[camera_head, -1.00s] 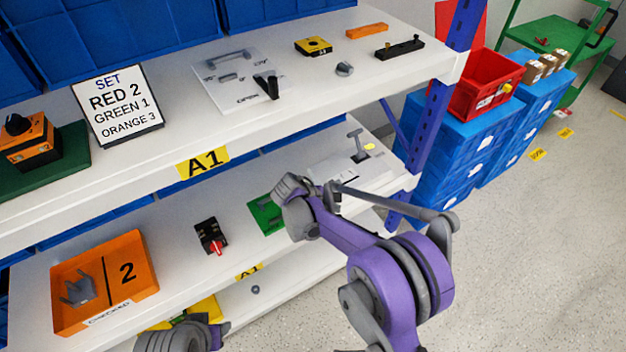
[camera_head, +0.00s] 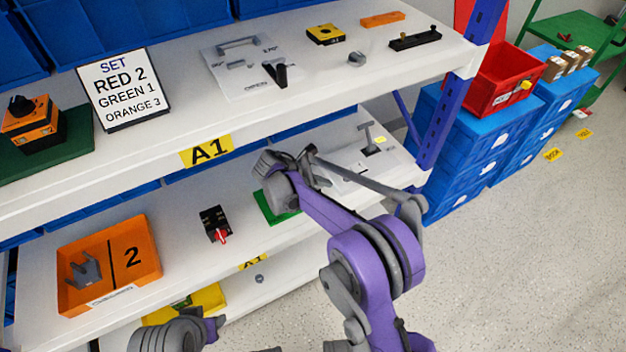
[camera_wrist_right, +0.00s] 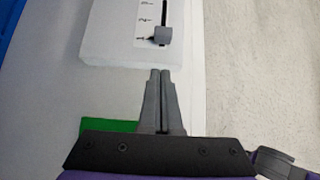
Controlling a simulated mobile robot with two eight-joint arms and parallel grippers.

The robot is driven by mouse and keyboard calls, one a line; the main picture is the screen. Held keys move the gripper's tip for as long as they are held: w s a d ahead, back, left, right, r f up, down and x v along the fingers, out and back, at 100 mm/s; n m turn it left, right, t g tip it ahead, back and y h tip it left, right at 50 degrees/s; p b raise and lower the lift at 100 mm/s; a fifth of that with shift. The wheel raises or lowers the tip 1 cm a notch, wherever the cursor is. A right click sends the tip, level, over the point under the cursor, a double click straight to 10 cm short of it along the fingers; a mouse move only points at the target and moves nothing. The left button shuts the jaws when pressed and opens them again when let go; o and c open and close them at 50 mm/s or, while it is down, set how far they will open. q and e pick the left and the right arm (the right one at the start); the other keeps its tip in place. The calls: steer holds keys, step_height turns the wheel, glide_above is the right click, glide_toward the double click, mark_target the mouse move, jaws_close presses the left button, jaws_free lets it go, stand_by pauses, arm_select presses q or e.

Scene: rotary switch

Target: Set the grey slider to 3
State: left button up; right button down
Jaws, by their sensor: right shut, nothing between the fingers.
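The grey slider (camera_wrist_right: 161,36) shows in the right wrist view as a small grey block in a dark slot on a white panel (camera_wrist_right: 103,35). It is at the near end of the visible slot, beside the lowest printed mark; the numbers are too blurred to read. My right gripper (camera_wrist_right: 160,74) is shut and empty, its fingertips apart from the slider and just short of the panel's near edge. In the head view my right arm hides much of the panel on the middle shelf.
A green plate (camera_head: 270,207) lies close to my right gripper. A black box with a red knob (camera_head: 216,226) and an orange tray (camera_head: 150,250) are further left. A grey lever (camera_head: 368,136) stands behind. The upper shelf edge (camera_head: 300,125) passes above.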

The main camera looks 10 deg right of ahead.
mark_target(344, 179)
steer(key=d, duration=0.1)
steer(key=w+d, duration=0.1)
steer(key=d, duration=0.2)
steer(key=shift+w+f+b, duration=0.15)
steer(key=shift+w+b, duration=0.1)
steer(key=shift+b, duration=0.05)
steer(key=shift+d, duration=0.15)
steer(key=d, duration=0.2)
steer(key=w+d, duration=0.1)
steer(key=d, duration=0.1)
steer(key=w+d, duration=0.1)
steer(key=d, duration=0.1)
steer(key=shift+w+d, duration=0.25)
steer(key=shift+d, duration=0.3)
steer(key=shift+w, duration=0.1)
